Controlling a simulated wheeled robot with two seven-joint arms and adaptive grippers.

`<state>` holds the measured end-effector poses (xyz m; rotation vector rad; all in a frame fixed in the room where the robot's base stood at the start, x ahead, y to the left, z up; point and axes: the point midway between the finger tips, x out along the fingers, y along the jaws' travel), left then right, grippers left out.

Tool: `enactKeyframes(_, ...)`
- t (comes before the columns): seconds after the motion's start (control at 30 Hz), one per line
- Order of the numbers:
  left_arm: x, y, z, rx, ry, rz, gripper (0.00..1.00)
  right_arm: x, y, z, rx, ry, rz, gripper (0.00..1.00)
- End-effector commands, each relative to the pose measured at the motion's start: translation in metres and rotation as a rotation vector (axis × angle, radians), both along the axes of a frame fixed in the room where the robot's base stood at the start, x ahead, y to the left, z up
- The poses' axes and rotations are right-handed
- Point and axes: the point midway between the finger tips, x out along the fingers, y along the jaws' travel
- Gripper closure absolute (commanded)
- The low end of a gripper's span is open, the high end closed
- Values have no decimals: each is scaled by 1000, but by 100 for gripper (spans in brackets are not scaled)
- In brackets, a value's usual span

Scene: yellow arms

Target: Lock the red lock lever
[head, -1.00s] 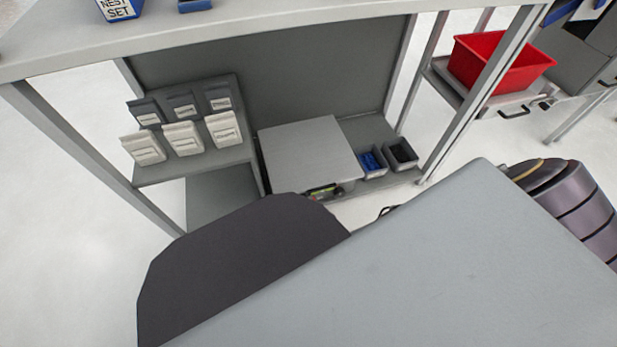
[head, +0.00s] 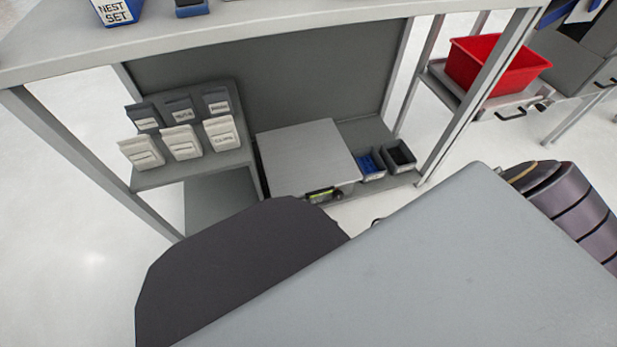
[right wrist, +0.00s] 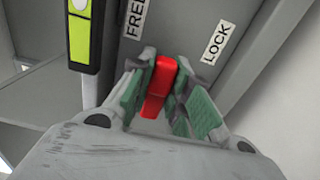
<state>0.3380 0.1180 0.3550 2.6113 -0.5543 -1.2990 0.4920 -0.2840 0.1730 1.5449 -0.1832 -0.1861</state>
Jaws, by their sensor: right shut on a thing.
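The red lock lever (right wrist: 158,86) shows in the right wrist view between the green-padded fingers of my right gripper (right wrist: 163,98). The fingers are shut on it, one on each side. The lever stands below and between a FREE label (right wrist: 134,18) on the left and a LOCK label (right wrist: 216,43) on the right. Its base is hidden by the gripper. In the head view, my own grey body parts cover the lower middle, and I cannot make out the lever. My left gripper is in neither view.
A black and yellow-green device (right wrist: 86,35) is left of the lever. In the head view, a grey box (head: 305,150) stands on a low shelf beside small bins (head: 400,156). White and grey packets (head: 182,143) sit left. A red bin (head: 495,66) is at right.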

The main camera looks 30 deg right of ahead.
Motion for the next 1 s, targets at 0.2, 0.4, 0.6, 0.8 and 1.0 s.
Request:
enactKeyframes(0.2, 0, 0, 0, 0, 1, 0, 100, -1, -1, -1, 5, 1, -1, 100)
enactKeyframes(0.4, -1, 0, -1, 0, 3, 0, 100, -1, -1, -1, 4, 1, -1, 100)
enactKeyframes(0.6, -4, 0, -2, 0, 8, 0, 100, -1, 0, -1, 4, 0, -1, 71)
enactKeyframes(0.8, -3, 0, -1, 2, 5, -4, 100, 0, 0, 0, 4, 0, 0, 71)
enactKeyframes(1.0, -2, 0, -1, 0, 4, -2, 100, 0, 0, 0, 4, -1, 0, 71)
